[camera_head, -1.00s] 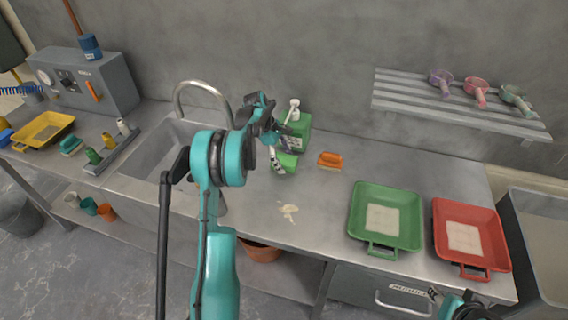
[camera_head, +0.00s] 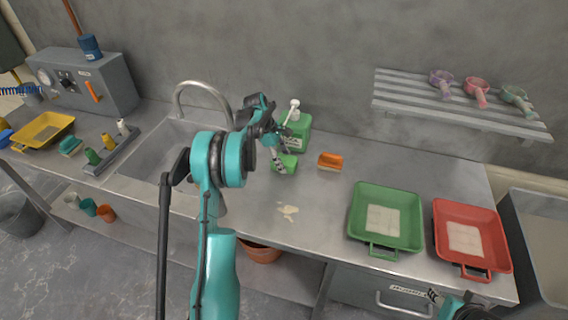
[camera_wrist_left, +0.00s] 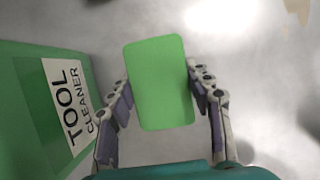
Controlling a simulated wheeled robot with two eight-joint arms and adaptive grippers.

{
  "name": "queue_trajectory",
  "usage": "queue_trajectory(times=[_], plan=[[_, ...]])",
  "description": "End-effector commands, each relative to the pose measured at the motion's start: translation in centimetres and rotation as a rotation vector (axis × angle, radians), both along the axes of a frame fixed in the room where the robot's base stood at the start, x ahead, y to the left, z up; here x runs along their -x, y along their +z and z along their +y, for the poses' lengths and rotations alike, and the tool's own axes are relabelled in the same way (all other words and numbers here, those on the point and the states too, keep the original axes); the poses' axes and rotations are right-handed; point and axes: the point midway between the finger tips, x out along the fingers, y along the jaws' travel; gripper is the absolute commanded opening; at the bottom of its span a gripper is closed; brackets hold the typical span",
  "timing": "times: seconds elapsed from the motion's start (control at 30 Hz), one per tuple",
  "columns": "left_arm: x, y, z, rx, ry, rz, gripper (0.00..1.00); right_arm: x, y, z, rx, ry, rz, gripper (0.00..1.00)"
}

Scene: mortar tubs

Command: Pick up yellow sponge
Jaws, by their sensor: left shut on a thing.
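A block with a green face, which looks like a sponge (camera_head: 287,161), is on the steel counter beside the green cleaner container. No yellow shows on it, and its underside is hidden. In the left wrist view the block (camera_wrist_left: 160,75) stands between the two fingers, its green face toward the camera. My left gripper (camera_head: 279,163) is shut on this block; it also shows in the left wrist view (camera_wrist_left: 160,98). I cannot tell whether the block touches the counter. My right gripper (camera_head: 436,297) shows only partly at the bottom right, too small to read.
The "TOOL CLEANER" container (camera_wrist_left: 35,110) is close on the left in the wrist view. An orange-topped brush (camera_head: 330,160) lies to the right. Green (camera_head: 370,236) and red (camera_head: 474,265) trays stand further right; the sink (camera_head: 150,150) is left. The middle counter is mostly clear.

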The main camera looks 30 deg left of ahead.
Motion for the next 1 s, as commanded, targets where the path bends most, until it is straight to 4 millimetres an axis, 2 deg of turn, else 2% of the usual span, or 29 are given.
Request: queue_trajectory(times=[0.2, 0.37, 0.73, 1.0], plan=[[0.0, 0.3, 0.0, 0.000, 0.000, 0.000, 0.40, 0.0, 0.2, 0.0, 0.000, 0.000, 0.000, 0.40], [0.4, 1.7, -0.1, 0.000, 0.000, 0.000, 0.40, 0.0, 1.3, 0.0, 0.000, 0.000, 0.000, 0.40], [0.4, 8.2, -0.1, 0.000, 0.000, 0.000, 0.40, 0.0, 3.6, 0.0, 0.000, 0.000, 0.000, 0.40], [6.7, 7.7, -1.6, 0.000, 0.002, 0.001, 0.40, 0.0, 4.3, 0.0, 0.000, 0.000, 0.000, 0.40]])
